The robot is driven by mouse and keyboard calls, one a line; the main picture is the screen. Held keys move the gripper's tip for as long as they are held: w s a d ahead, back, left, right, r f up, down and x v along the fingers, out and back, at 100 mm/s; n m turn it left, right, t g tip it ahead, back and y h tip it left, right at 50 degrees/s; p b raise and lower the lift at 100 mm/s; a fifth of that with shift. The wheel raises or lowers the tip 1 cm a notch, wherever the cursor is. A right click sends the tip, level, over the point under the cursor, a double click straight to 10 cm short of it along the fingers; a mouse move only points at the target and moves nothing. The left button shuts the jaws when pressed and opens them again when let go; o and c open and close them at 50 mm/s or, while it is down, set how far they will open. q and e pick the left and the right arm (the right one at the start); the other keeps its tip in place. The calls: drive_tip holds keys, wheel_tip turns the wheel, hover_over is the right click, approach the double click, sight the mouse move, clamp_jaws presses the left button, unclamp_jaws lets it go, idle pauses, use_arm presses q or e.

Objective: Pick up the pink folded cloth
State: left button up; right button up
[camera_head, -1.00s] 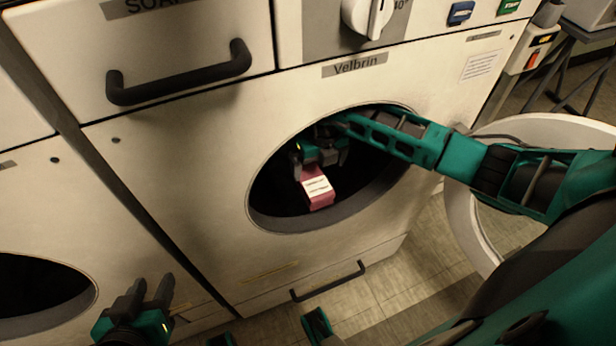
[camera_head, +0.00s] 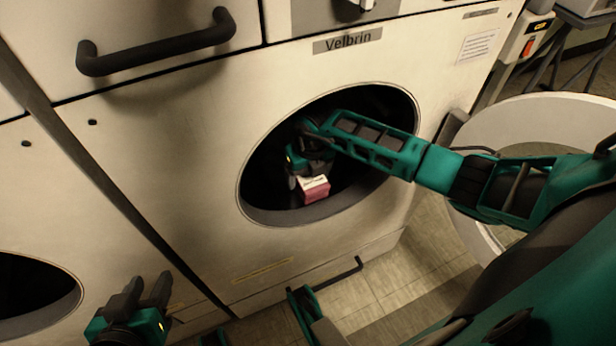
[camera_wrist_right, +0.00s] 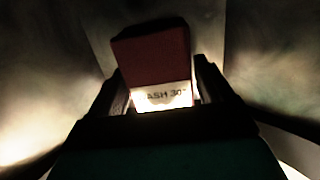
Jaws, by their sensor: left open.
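The pink folded cloth (camera_head: 314,191) with a white label lies low inside the round opening of the Velbrin machine (camera_head: 200,150). My right gripper (camera_head: 309,172) is inside the opening, right over the cloth. In the right wrist view the cloth (camera_wrist_right: 152,58) looks dark red, with its label "WASH 30°" towards me, between or just beyond the two fingers of the right gripper (camera_wrist_right: 162,85). I cannot tell whether the fingers press on it. My left gripper (camera_head: 146,287) is open and empty at the lower left, outside the machine.
The round door (camera_head: 545,125) stands open at the right, behind my right arm. The rim (camera_head: 290,215) surrounds the opening closely. A second machine opening (camera_head: 30,295) is at the left. A black drawer handle (camera_head: 155,50) sticks out above. Tiled floor (camera_head: 375,285) shows below.

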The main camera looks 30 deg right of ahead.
drive_tip(key=c, duration=0.7)
drive_tip(key=shift+o, duration=0.2)
use_arm(q)
drive_tip(key=shift+s+a, duration=0.1)
